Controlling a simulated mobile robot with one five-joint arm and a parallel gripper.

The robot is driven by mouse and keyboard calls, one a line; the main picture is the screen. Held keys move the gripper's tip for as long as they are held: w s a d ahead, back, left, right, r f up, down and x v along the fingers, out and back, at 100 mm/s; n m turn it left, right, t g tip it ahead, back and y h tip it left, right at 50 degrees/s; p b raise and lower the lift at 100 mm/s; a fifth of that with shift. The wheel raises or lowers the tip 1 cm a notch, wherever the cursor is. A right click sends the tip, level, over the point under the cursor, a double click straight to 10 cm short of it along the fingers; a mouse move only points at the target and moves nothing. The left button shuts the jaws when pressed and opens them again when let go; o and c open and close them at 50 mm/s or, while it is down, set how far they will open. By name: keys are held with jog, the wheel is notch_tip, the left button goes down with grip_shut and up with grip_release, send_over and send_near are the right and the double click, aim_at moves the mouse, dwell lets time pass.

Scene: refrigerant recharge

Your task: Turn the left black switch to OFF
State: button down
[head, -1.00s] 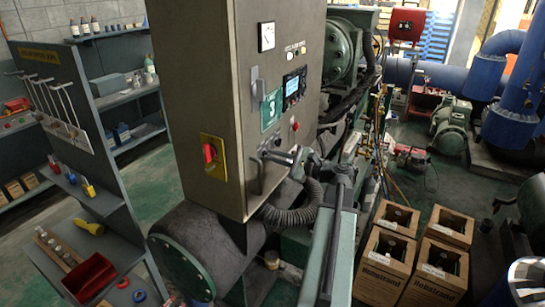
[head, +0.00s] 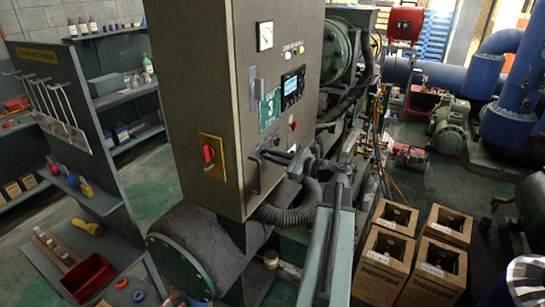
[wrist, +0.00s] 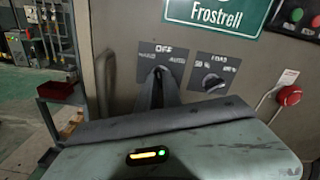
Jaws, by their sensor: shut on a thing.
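The left black switch (wrist: 158,76) is on the grey cabinet front, on a dark plate with OFF at its top and AUTO at its right. My gripper (wrist: 158,88) is shut on this switch, and its dark fingers cover most of the knob, so its exact pointing is hard to read. The right black switch (wrist: 213,82), on a plate marked LOAD, is beside it and free of my gripper. In the head view my gripper (head: 270,155) reaches the cabinet's front panel from the right, and the left switch is hidden or too small to tell.
The grey cabinet (head: 205,90) carries a red rotary handle on a yellow plate (head: 211,155). A red push button (wrist: 289,95) is right of the switches. A thick black hose (head: 295,213) hangs below my gripper. Cardboard boxes (head: 380,275) stand on the floor at right.

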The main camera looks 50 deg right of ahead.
jog(key=shift+m, duration=1.5)
jog(key=c, duration=1.6)
grip_release()
jog(key=shift+a, duration=0.1)
jog(key=v, duration=0.9)
